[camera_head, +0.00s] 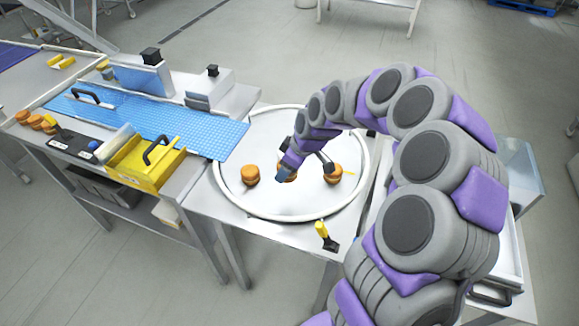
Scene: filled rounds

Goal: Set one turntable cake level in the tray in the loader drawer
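The round white turntable (240,200) stands in the middle of the view. Several brown filled cakes are on it: one at the left (251,175), one at the right (333,174) and one between them (290,175), mostly hidden by my wrist. My gripper (286,174) is low over the turntable at the middle cake. Its fingers are small and partly hidden, so I cannot tell whether they are open or touch the cake. The loader drawer (515,262) is at the lower right, largely behind my arm; its tray cannot be made out.
A blue conveyor belt (190,130) with a yellow guard box (145,163) runs at the left. More cakes (36,122) sit at its far left end. A yellow-and-black clamp (325,236) stands at the turntable's front edge. A clear panel (520,170) rises at the right.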

